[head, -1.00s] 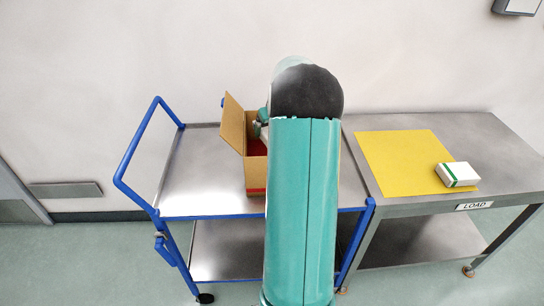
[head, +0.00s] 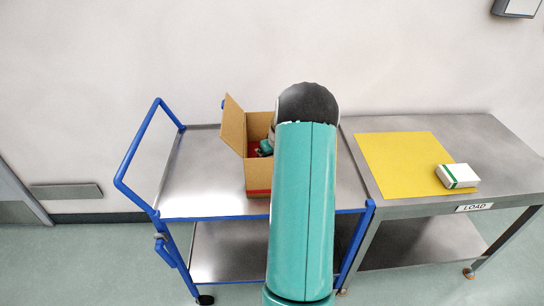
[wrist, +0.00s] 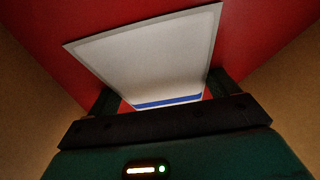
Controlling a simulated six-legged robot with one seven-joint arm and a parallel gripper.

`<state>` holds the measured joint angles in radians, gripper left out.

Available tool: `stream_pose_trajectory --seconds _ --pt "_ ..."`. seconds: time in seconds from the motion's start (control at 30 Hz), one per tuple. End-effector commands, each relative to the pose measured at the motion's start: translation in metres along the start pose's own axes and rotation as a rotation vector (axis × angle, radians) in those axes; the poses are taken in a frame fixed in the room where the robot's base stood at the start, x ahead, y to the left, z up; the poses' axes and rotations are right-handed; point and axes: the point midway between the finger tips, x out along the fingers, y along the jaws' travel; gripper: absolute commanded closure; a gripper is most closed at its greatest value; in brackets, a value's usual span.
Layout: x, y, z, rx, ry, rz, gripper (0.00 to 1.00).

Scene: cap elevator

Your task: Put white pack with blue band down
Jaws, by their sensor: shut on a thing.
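The white pack with blue band (wrist: 150,55) fills the middle of the wrist view, its blue band near my gripper. My gripper (wrist: 165,98) is shut on the pack, with one finger at each side. The pack is inside an open cardboard box (head: 258,178), over its red floor. I cannot tell whether the pack touches the floor. In the head view my arm hides much of the box, and the pack is not visible there.
The box stands on a metal trolley (head: 195,180) with a blue frame. To the right is a steel table (head: 375,124) with a yellow mat (head: 400,165) and a white pack with a green band (head: 457,176). The trolley top left of the box is clear.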

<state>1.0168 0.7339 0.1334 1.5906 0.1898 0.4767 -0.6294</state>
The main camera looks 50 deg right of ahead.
Motion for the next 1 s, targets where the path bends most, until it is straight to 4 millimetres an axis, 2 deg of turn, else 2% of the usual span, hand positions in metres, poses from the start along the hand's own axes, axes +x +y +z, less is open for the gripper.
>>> stream_pose_trajectory --seconds 0.13,0.17,0.23,0.57,0.77,1.0 --pt "0.002 0.0 0.001 0.0 0.001 0.0 0.51" --pt "0.003 0.0 0.001 0.0 0.0 0.0 0.12" --pt "0.003 0.0 0.001 0.0 0.0 0.0 0.0" --pt "-0.004 0.0 0.0 0.0 0.0 0.0 0.0" --pt "-0.038 0.0 -0.001 0.0 0.002 0.002 0.0" --pt "-0.09 0.0 -0.001 0.0 0.003 0.002 0.0"
